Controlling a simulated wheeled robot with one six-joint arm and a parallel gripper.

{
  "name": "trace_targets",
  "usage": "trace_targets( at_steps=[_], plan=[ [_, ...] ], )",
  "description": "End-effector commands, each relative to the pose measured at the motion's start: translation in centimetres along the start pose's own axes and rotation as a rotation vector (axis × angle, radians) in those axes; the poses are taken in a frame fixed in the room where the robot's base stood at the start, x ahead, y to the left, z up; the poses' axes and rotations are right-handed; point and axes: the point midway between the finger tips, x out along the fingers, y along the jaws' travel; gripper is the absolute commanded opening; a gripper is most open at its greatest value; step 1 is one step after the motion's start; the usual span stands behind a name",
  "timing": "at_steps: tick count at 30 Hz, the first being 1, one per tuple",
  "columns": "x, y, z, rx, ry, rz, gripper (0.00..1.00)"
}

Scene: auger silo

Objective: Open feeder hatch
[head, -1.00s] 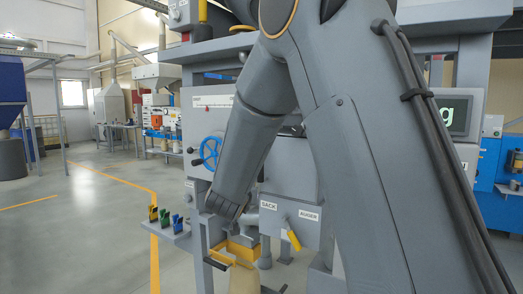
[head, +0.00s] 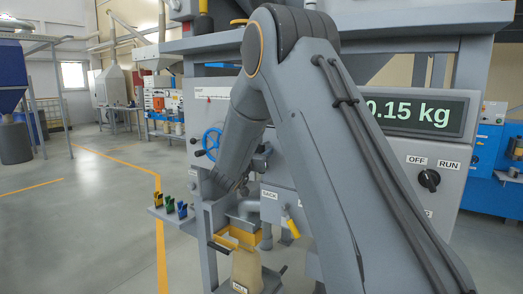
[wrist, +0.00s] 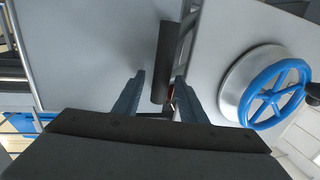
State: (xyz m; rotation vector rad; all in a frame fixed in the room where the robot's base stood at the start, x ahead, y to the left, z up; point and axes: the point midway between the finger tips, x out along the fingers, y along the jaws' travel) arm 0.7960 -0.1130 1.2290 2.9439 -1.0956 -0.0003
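In the wrist view my gripper (wrist: 159,76) is open, with its two fingers apart. A dark bar, probably a handle (wrist: 167,50), shows between the fingers and runs beyond them. I cannot tell whether it touches either finger. A flat grey panel (wrist: 80,50), possibly the feeder hatch, lies to the left of the bar. In the head view my forearm reaches down in front of the grey machine and largely hides the hatch area and my gripper.
A blue handwheel (head: 211,144) is on the machine front, close to the right in the wrist view (wrist: 275,92). A yellow lever (head: 292,226), a run switch (head: 429,180) and a 0.15 kg display (head: 415,111) are nearby. Open floor lies left.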

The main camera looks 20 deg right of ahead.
Motion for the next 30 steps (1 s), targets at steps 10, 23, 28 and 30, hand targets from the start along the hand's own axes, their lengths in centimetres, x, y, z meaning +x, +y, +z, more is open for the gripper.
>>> trace_targets(
  at_steps=[10, 23, 28, 30],
  plan=[
    [0.5, 0.0, 0.0, 0.000, 0.000, 0.000, 0.38],
    [0.5, 0.0, 0.0, 0.000, 0.000, -0.001, 0.00],
    [-0.5, -0.7, 0.0, 0.002, 0.000, -0.033, 0.00],
    [-1.4, -1.5, 0.0, 0.000, -0.001, -0.066, 0.00]
  ],
)
